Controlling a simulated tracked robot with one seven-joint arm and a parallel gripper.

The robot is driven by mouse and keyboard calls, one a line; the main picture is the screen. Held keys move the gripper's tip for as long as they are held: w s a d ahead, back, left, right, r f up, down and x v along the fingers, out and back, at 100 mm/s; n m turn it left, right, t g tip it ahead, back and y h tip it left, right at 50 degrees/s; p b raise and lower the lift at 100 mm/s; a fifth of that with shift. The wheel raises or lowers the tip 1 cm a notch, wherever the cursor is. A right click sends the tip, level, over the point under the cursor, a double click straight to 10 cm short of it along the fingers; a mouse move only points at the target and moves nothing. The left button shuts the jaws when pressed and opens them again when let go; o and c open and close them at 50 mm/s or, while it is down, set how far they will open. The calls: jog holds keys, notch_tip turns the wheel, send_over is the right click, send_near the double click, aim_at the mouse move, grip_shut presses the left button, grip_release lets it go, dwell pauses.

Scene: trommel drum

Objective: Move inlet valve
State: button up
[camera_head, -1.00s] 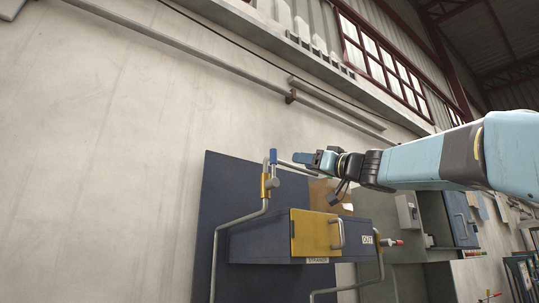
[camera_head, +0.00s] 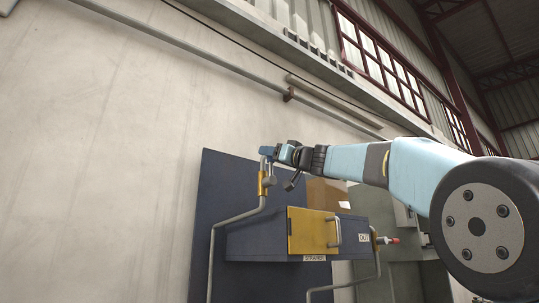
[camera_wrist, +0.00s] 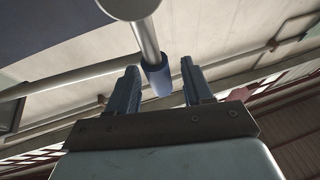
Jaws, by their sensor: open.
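My gripper (camera_head: 273,152) is at the top of the valve in the head view, partly covering the lever. In the wrist view my gripper (camera_wrist: 159,66) is open, with one finger on each side of the blue grip. Gaps show on both sides, so it is not clamped.
Below right of the valve is a dark blue box with a yellow door (camera_head: 312,231) and handle, labelled STRAINER. A cardboard-coloured box (camera_head: 325,194) stands behind. The wall left is bare.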

jog(key=shift+w+a+r, duration=0.15)
jog(key=shift+w+a, duration=0.05)
jog(key=shift+a, duration=0.1)
grip_shut()
dwell(0.4)
